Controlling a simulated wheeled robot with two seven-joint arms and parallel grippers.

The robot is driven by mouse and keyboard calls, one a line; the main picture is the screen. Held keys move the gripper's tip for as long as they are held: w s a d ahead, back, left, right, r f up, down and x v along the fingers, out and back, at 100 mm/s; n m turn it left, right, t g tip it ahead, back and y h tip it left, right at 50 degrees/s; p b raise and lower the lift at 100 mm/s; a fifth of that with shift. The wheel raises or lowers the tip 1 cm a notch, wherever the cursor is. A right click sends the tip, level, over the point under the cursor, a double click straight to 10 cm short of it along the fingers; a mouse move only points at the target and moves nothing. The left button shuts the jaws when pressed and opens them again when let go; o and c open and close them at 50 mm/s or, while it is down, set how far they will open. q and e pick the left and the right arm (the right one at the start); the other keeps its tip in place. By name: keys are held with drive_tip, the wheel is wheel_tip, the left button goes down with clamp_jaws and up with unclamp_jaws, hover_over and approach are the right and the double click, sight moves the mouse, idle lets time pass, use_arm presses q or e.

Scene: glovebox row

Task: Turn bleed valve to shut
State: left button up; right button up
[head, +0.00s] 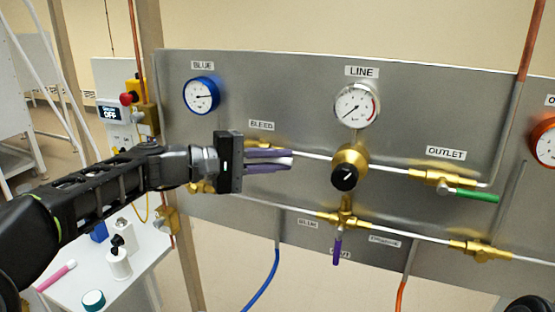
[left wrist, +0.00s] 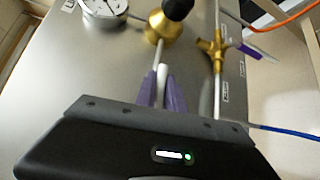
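The bleed valve's brass body (head: 262,144) shows only in part under the BLEED label (head: 262,125) on the grey panel; my left gripper hides most of it. My left gripper (head: 288,161) points right along the panel with its purple fingers close together. A pale handle lies between the fingers; it also shows as a white bar (left wrist: 163,84) between the fingertips (left wrist: 162,92) in the left wrist view. The fingers appear to be against it on both sides. The handle's joint to the valve is hidden. My right gripper is not in view.
The LINE gauge (head: 357,105) and a brass regulator with a black knob (head: 345,177) sit right of the gripper. A green-handled outlet valve (head: 477,195) is farther right. A purple-handled valve (head: 338,248) hangs below. A white table (head: 125,280) with bottles stands lower left.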

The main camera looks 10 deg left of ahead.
use_arm(q)
clamp_jaws()
idle(0.8)
drive_tip(key=shift+f+y, duration=0.15)
drive_tip(key=shift+y, duration=0.15)
drive_tip(key=shift+f+m+y, duration=0.3)
drive_tip(key=shift+m+y, duration=0.2)
drive_tip(key=shift+w+a+f+m+y+p, duration=0.25)
drive_tip(key=shift+a+f+m+y, duration=0.85)
drive_tip(key=shift+y, duration=0.95)
drive_tip(key=shift+w+a+f+m+y+p, duration=0.15)
drive_tip(key=shift+a+f+m+y+p, duration=0.2)
drive_tip(key=shift+a+f+m+y, duration=1.25)
drive_tip(key=shift+w+a+m+y+p, duration=0.3)
drive_tip(key=shift+m+y, duration=0.6)
drive_tip(key=shift+y, duration=1.65)
drive_tip(key=shift+s+a, duration=0.1)
